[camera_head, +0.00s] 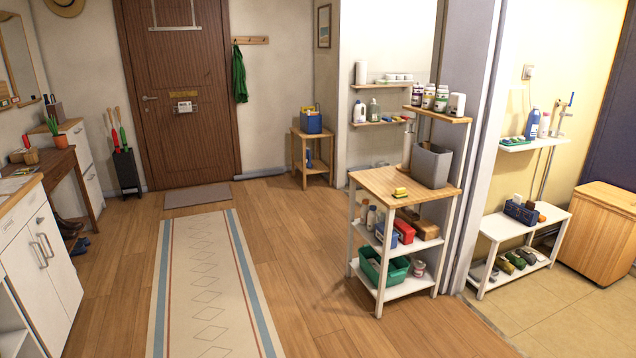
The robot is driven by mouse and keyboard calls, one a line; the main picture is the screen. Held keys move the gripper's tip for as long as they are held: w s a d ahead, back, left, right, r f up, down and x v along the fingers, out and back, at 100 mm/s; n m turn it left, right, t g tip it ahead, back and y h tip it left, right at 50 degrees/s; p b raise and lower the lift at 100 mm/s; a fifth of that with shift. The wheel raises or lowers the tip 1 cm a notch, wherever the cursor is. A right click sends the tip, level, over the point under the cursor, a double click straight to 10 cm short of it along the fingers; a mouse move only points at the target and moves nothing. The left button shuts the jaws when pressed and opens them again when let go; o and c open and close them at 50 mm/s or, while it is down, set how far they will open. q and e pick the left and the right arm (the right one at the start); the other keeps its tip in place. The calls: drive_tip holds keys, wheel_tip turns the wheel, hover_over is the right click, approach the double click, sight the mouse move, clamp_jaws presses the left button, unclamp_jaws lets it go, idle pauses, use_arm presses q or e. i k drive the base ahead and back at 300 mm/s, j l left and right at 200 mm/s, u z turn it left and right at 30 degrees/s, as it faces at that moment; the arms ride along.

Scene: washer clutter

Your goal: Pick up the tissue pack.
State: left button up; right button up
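I cannot pick out the tissue pack with certainty in the head view. A small yellow item (400,192) lies on the wooden top of the white shelf cart (377,181), but it is too small to identify. Low white items (397,77) sit on the upper wall shelf, also too small to name. Neither of my grippers is in view.
A grey bin (431,165) stands on the cart top, and a green basket (383,266) is on its lowest shelf. A striped runner (208,290) lies on open floor. White cabinets (41,258) line the left; a white bench (520,229) stands right.

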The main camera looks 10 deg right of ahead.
sight(517, 199)
drive_tip(key=i+z, duration=0.2)
drive_tip(key=i, duration=0.3)
drive_tip(key=i+j+z, duration=0.2)
drive_tip(key=i, duration=0.3)
drive_tip(key=i+l+z, duration=0.15)
drive_tip(key=i+z, duration=0.5)
drive_tip(key=z, duration=0.2)
drive_tip(key=i+z, duration=0.4)
drive_tip(key=i+l+z, duration=0.1)
drive_tip(key=i, duration=0.35)
drive_tip(key=i+l+z, duration=0.1)
drive_tip(key=i, duration=0.35)
drive_tip(key=i+l+u, duration=0.15)
drive_tip(key=i, duration=0.15)
drive_tip(key=i+l+u, duration=0.2)
drive_tip(key=i+u, duration=0.15)
drive_tip(key=u, duration=0.2)
drive_tip(key=i+l+u, duration=0.1)
drive_tip(key=u, duration=0.25)
drive_tip(key=i+l+u, duration=0.1)
drive_tip(key=u, duration=0.25)
